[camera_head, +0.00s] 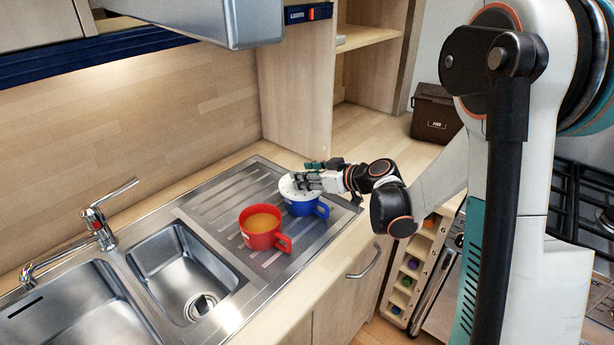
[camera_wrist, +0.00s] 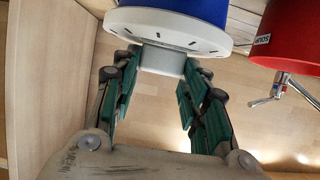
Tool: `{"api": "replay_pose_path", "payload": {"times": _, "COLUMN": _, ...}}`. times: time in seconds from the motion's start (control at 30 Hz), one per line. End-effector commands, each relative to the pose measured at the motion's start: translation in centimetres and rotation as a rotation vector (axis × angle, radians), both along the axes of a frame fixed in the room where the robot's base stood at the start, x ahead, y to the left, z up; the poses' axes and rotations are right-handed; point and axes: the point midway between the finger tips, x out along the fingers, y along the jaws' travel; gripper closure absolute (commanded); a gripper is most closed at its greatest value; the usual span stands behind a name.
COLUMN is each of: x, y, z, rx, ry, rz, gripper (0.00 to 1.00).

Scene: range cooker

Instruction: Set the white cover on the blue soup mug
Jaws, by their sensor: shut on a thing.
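The blue soup mug (camera_head: 306,208) stands on the sink's ribbed drainboard, its handle towards the lower right. The white cover (camera_head: 290,188) is a round disc over the mug's mouth and hides it. In the head view the cover reaches a little past the mug on the left. My gripper (camera_head: 313,180) is shut on the cover's knob from above and the right. In the wrist view the cover (camera_wrist: 170,32) shows its slotted top, with the blue mug (camera_wrist: 195,7) directly behind it. I cannot tell whether the cover rests fully on the rim.
A red mug (camera_head: 260,238) holding orange soup stands close to the left of the blue mug. It also shows in the wrist view (camera_wrist: 285,35). Two sink basins and a tap (camera_head: 98,228) are farther left. A brown box (camera_head: 435,115) stands on the counter behind.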

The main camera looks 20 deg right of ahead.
Motion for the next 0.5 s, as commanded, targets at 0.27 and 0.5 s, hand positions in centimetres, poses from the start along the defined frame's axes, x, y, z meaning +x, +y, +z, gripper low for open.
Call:
{"api": "replay_pose_path", "payload": {"times": 0.27, "x": 0.01, "y": 0.0, "z": -0.04, "rx": 0.0, "ry": 0.0, "rz": 0.0, "gripper": 0.83}}
{"api": "replay_pose_path", "payload": {"times": 0.5, "x": 0.01, "y": 0.0, "z": -0.45, "rx": 0.0, "ry": 0.0, "rz": 0.0, "gripper": 0.83}}
